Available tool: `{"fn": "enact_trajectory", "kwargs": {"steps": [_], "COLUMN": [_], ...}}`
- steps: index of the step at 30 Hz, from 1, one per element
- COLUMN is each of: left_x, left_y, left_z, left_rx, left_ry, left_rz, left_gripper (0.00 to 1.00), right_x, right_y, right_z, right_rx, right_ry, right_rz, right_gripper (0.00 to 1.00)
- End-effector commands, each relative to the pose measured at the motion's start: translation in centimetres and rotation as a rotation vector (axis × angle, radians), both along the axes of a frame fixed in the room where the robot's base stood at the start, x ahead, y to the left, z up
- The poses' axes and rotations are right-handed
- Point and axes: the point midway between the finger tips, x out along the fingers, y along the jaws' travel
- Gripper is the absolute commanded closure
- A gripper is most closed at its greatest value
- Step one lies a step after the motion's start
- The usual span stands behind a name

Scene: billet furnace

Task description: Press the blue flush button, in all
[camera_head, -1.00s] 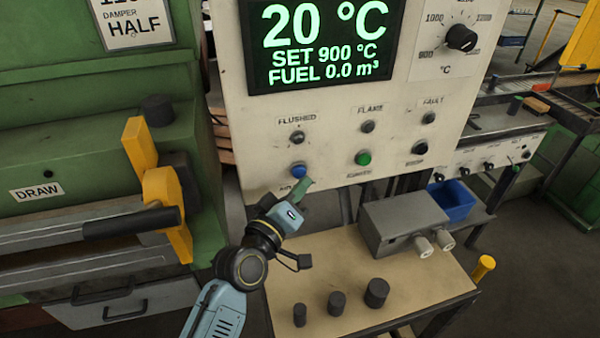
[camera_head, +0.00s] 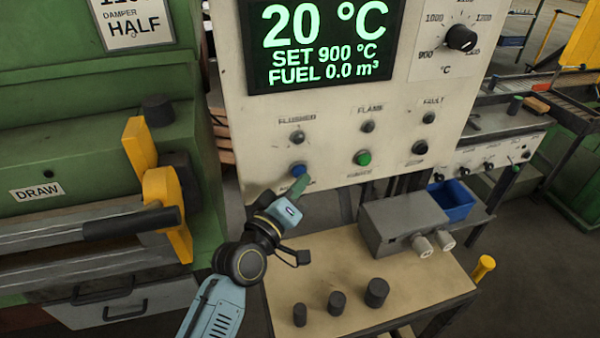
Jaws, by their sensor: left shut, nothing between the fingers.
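The blue flush button (camera_head: 298,169) sits at the lower left of the pale control panel (camera_head: 330,150), under a dark lamp (camera_head: 297,137) labelled FLUSHED. My left gripper (camera_head: 301,184) is shut and empty, its green fingers pointing up at the panel just below and right of the blue button. The tip overlaps or nearly meets the button's lower edge in the picture; I cannot tell whether it touches. A green button (camera_head: 362,158) and a black one (camera_head: 419,147) sit to the right. The display (camera_head: 322,45) reads 20 °C, SET 900 °C, FUEL 0.0 m³. My right gripper is not in view.
At left stands the green furnace (camera_head: 80,150) with yellow brackets and a black handle (camera_head: 131,222). A dial (camera_head: 461,38) is at upper right.

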Motion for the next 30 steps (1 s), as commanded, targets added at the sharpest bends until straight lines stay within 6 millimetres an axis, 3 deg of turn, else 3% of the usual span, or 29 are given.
{"fn": "enact_trajectory", "kwargs": {"steps": [30], "left_x": [0.82], "left_y": [0.31], "left_z": [0.02], "left_rx": [0.001], "left_ry": [-0.001], "left_rz": [0.001], "left_gripper": [1.00], "right_x": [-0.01], "right_y": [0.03], "right_z": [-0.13], "right_rx": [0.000], "right_ry": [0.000], "right_rz": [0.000], "right_gripper": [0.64]}}
